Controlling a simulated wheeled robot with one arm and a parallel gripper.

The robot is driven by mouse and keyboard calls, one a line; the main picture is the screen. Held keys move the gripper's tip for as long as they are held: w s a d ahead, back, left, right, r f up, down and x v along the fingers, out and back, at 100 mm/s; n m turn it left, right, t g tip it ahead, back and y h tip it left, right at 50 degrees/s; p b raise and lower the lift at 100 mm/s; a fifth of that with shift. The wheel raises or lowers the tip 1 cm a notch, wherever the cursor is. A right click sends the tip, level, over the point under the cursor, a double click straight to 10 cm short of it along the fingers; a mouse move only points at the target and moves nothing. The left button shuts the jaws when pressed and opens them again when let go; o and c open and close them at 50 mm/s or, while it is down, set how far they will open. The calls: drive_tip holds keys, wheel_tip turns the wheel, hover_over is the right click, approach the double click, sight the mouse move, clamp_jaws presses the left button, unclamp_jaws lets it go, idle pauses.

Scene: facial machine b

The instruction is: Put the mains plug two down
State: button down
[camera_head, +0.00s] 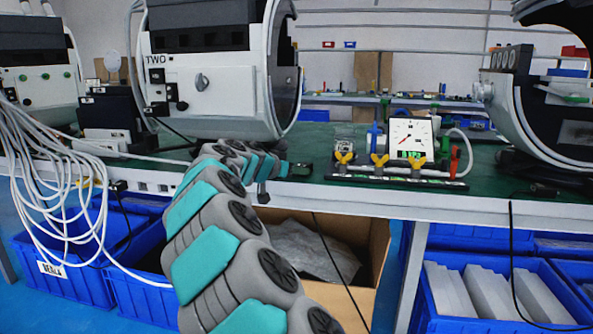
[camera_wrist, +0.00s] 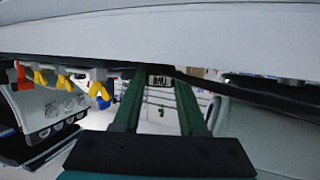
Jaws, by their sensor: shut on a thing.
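In the wrist view, which is upside down, my gripper (camera_wrist: 160,78) has its two green fingers closed toward each other. Between their tips is a small dark plug (camera_wrist: 161,80) with a white-lettered label, seemingly TWO. A dark cable (camera_wrist: 250,92) runs from there to the right of that view. In the head view, my gripper (camera_head: 299,170) is at the front edge of the green-topped bench (camera_head: 475,185), right of the machine labelled TWO (camera_head: 205,90). The plug cannot be made out there.
A board with a gauge and yellow valves (camera_head: 380,160) stands right of my gripper. Another machine (camera_head: 515,105) stands further right. Sockets (camera_head: 152,187) line the bench front at left, near hanging white cables (camera_head: 60,180). Below are a cardboard box (camera_head: 375,245) and blue crates (camera_head: 440,315).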

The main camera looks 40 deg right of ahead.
drive_tip(key=shift+f, duration=0.2)
drive_tip(key=shift+c, duration=2.3)
unclamp_jaws()
drive_tip(key=shift+r, duration=0.1)
drive_tip(key=shift+a+r, duration=0.15)
drive_tip(key=b+v, duration=0.1)
drive_tip(key=v, duration=1)
drive_tip(key=shift+a+r, duration=0.15)
drive_tip(key=shift+a, duration=0.2)
drive_tip(key=shift+s, duration=0.15)
